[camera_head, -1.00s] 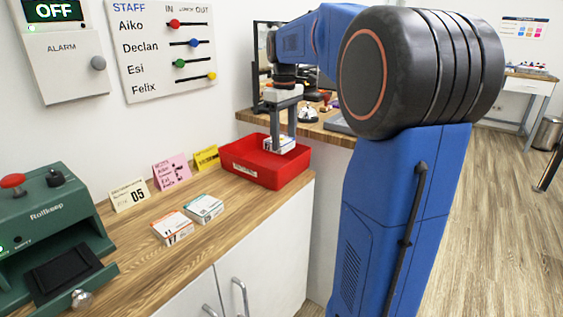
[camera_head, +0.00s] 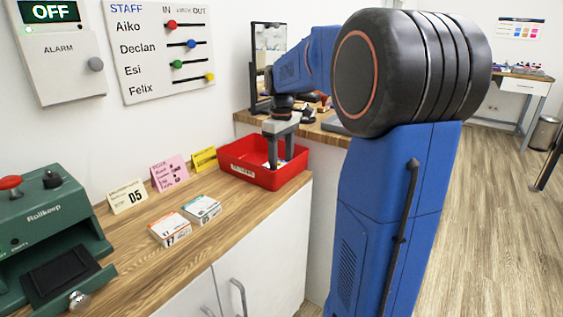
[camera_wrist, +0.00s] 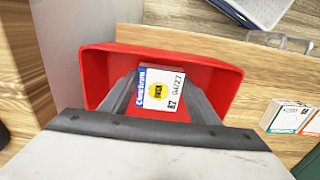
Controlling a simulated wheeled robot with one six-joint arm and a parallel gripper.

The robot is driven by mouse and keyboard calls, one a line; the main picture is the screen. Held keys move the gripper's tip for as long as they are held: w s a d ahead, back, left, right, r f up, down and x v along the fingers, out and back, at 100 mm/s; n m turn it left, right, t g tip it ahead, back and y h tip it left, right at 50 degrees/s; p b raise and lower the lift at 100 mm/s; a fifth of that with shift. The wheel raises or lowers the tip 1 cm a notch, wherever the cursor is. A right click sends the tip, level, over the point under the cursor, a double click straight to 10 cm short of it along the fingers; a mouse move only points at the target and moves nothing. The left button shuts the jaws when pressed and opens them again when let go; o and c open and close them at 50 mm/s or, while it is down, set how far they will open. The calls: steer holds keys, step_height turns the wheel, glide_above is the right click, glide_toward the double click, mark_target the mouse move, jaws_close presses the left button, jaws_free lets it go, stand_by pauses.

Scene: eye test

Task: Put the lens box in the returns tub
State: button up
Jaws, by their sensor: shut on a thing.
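The returns tub (camera_head: 268,181) is an open red tub on the wooden counter, and it fills the middle of the wrist view (camera_wrist: 95,72). My gripper (camera_head: 275,161) reaches straight down into it. In the wrist view, my gripper (camera_wrist: 159,103) is shut on a white lens box (camera_wrist: 152,77) with a blue edge, a yellow starburst and printed numbers. The box is inside the tub's outline, between the fingers. The tub's front wall hides most of the box in the head view, so I cannot tell if it touches the tub floor.
An orange-and-white box (camera_head: 170,230) and a teal-and-white box (camera_head: 202,209) lie on the counter left of the tub. Several cards, including a pink one (camera_head: 170,172), stand along the wall. A green machine (camera_head: 50,225) is at far left. Bare counter lies before the tub.

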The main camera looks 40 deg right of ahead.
steer(key=shift+f, duration=0.1)
steer(key=o, duration=1.1)
steer(key=shift+o, duration=0.2)
step_height(320, 180, up, 12)
steer(key=shift+m+t, duration=0.5)
steer(key=shift+t, duration=0.2)
steer(key=s+a, duration=0.2)
steer(key=s+a+f, duration=0.1)
steer(key=s+a, duration=0.2)
steer(key=s+a+f, duration=0.1)
steer(key=s+a, duration=0.1)
steer(key=shift+s+a+f, duration=0.15)
steer(key=shift+f, duration=0.05)
steer(key=s+a+f+m+t, duration=0.1)
steer(key=s+a+f, duration=0.4)
steer(key=s+f, duration=0.3)
steer(key=s+a+f+m+t, duration=0.1)
steer(key=s+a+f+t, duration=0.1)
steer(key=s+a+f, duration=0.3)
steer(key=s+f, duration=0.3)
steer(key=s, duration=0.3)
steer(key=shift+a+f+m, duration=0.25)
steer(key=shift+f+m, duration=0.1)
steer(key=shift+m, duration=0.05)
steer(key=shift+s, duration=0.1)
